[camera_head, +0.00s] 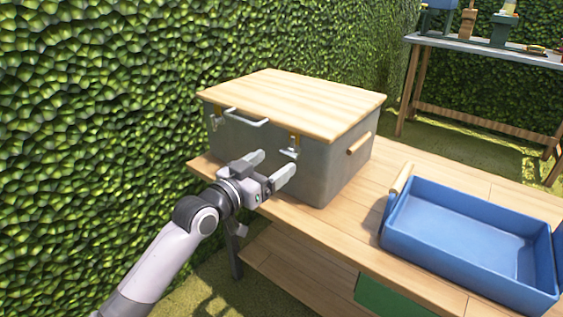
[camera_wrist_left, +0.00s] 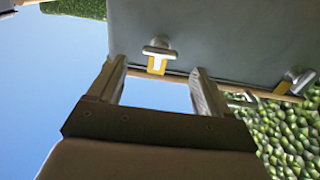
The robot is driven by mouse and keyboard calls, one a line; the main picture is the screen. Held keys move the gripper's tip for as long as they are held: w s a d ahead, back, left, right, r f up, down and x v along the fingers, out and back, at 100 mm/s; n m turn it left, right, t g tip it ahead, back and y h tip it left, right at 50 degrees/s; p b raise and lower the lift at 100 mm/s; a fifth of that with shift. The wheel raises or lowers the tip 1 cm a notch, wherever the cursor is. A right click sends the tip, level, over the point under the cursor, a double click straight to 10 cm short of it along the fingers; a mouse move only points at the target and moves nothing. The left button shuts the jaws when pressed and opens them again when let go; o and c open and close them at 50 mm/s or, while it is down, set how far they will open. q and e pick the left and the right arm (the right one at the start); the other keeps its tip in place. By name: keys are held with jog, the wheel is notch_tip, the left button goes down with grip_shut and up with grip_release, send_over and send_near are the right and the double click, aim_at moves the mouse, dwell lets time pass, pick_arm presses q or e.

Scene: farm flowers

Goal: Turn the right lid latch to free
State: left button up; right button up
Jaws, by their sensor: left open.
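The grey box has a wooden lid (camera_head: 290,98). Its right lid latch (camera_head: 290,152), a grey knob on a yellow plate, is on the front face near the right corner. The left latch (camera_head: 216,118) is farther left. My left gripper (camera_head: 266,168) is open and empty in front of the box, with its fingers pointing toward the right latch. In the left wrist view, the nearer latch (camera_wrist_left: 157,50) lies ahead between the fingertips (camera_wrist_left: 160,80), apart from them. Another latch (camera_wrist_left: 297,82) is at the right edge. My right gripper is not in view.
A grey handle (camera_head: 246,122) is between the latches, and a wooden grip (camera_head: 359,143) is on the box's right side. A blue tray (camera_head: 460,231) stands on the wooden table (camera_head: 345,232) to the right. A hedge (camera_head: 90,120) is close on the left.

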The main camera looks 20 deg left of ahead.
aim_at(286, 154)
pick_arm(q)
jog(key=shift+b+x, duration=0.4)
jog(key=shift+x, duration=1.7)
jog(key=c, duration=1)
